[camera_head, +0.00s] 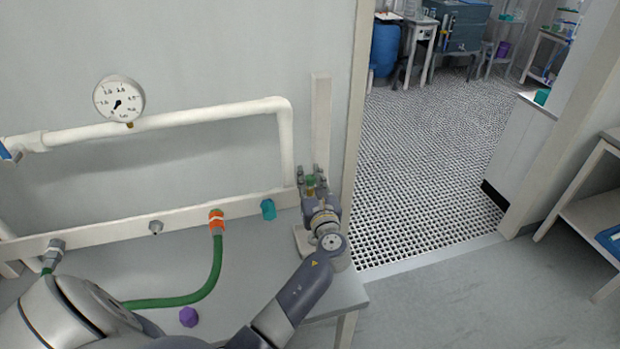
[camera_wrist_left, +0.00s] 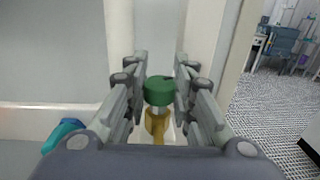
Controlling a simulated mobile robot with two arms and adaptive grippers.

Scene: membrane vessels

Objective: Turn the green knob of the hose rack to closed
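The green knob (camera_wrist_left: 159,91) sits on a brass stem (camera_wrist_left: 157,124) in the left wrist view. A small part of the green knob also shows in the head view (camera_head: 310,181), at the right end of the white rail of the hose rack (camera_head: 180,217). My left gripper (camera_wrist_left: 160,75) has one finger on each side of the knob. The fingers are apart, with narrow gaps beside the knob, so I see no clear grip on it. In the head view my left gripper (camera_head: 312,177) is over the knob and hides most of it. My right gripper is not in view.
A green hose (camera_head: 214,265) with an orange collar (camera_head: 217,220) joins the rail. A teal fitting (camera_head: 268,209) is just left of my gripper. A white pipe (camera_head: 210,111) with a gauge (camera_head: 119,99) runs above. A purple piece (camera_head: 188,316) lies on the grey bench (camera_head: 245,270).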

